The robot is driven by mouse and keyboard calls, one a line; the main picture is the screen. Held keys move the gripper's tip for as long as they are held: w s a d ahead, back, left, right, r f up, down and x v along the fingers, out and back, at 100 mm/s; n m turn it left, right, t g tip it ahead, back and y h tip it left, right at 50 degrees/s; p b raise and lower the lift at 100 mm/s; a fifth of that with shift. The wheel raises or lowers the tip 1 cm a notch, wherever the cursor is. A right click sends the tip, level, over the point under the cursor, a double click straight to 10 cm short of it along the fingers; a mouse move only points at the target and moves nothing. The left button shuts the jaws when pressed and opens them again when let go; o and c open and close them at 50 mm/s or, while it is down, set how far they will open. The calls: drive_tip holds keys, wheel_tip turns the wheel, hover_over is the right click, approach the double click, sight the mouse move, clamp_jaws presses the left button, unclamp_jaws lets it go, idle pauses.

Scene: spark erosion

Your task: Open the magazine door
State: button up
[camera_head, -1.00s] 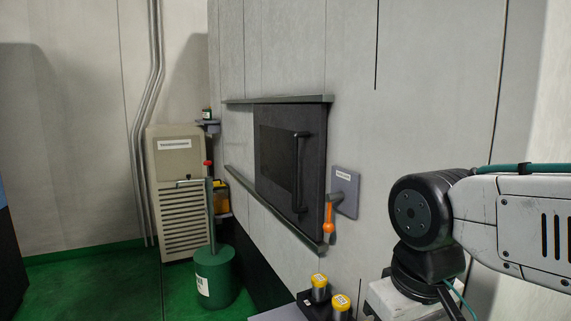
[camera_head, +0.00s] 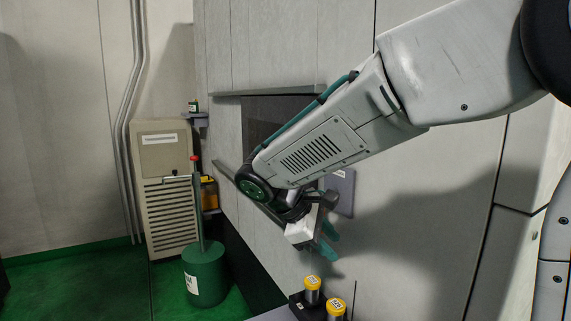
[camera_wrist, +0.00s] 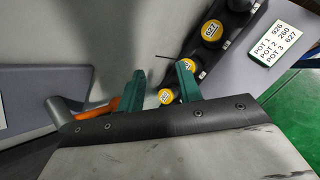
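The dark magazine door (camera_head: 265,115) is set in the grey wall between two rails in the head view. My arm covers most of it, including its handle. A blue-grey plate (camera_head: 343,187) is on the wall just right of the door, and the lever on it is hidden there behind my wrist. Contact cannot be told.
Yellow-capped pots (camera_head: 313,283) stand in a dark holder below my gripper. A card (camera_wrist: 272,40) listing pot numbers lies beside them. A green canister (camera_head: 204,273) with a red-tipped rod and a beige cabinet (camera_head: 167,195) stand at left on the green floor.

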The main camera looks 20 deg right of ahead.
drive_tip(key=w+a+r+n+t+h, duration=0.2)
drive_tip(key=w+a+r+n+h, duration=0.15)
drive_tip(key=w, duration=0.35)
drive_tip(key=w+a+r+n+t+h, duration=0.2)
drive_tip(key=w+n, duration=0.2)
drive_tip(key=w, duration=0.3)
drive_tip(key=w+a+r+n+t+h, duration=0.2)
drive_tip(key=w+a+n, duration=0.1)
drive_tip(key=w, duration=0.4)
drive_tip(key=w+d+r+n+t+h, duration=0.1)
drive_tip(key=w+d+r, duration=0.2)
drive_tip(key=d, duration=0.4)
drive_tip(key=shift+w+r+n, duration=0.2)
drive_tip(key=shift+w+n, duration=0.15)
drive_tip(key=shift+w, duration=0.15)
clamp_jaws()
